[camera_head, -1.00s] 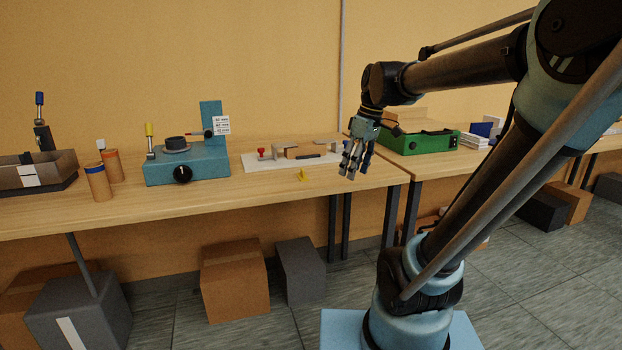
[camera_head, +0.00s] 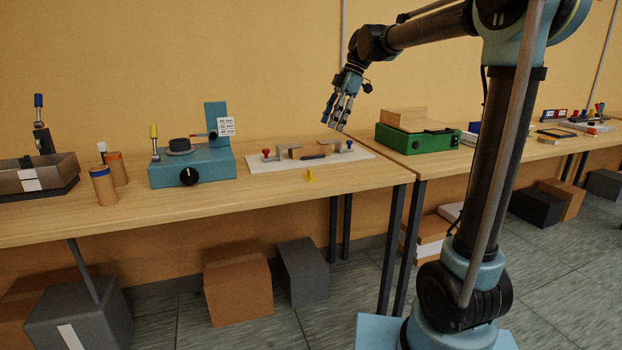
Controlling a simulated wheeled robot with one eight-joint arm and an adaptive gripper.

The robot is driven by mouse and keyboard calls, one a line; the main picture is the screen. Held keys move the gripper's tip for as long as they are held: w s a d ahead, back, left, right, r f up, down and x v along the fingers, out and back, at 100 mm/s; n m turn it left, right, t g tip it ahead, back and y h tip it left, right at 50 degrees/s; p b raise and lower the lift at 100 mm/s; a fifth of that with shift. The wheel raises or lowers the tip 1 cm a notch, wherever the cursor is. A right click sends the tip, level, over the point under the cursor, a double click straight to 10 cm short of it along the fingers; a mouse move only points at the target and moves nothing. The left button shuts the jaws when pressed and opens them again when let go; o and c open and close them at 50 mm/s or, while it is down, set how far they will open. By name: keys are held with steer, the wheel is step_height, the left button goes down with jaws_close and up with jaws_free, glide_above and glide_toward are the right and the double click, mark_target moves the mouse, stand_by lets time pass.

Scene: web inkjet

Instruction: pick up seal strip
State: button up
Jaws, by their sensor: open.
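A short dark strip (camera_head: 314,157), which looks like the seal strip, lies on the front part of a white board (camera_head: 350,157) on the wooden table. The board also carries metal brackets, a brown block (camera_head: 294,152), a red knob (camera_head: 266,153) and a blue knob (camera_head: 349,144). My gripper (camera_head: 337,126) is open and empty, its fingers pointing down. In the picture it is above and slightly right of the strip, apart from it. A small yellow piece (camera_head: 310,176) sits near the table's front edge.
A teal gauge fixture (camera_head: 207,170) stands left of the board, with orange-brown cylinders (camera_head: 102,183) and an open bin (camera_head: 40,174) further left. A green box (camera_head: 398,141) stands to the right. The tabletop (camera_head: 240,192) in front of the fixture is mostly clear.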

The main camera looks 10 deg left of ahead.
mark_target(310, 170)
steer(key=x, duration=1.1)
steer(key=a+x, duration=0.1)
steer(key=x, duration=0.5)
steer(key=shift+s, duration=0.3)
steer(key=c, duration=0.9)
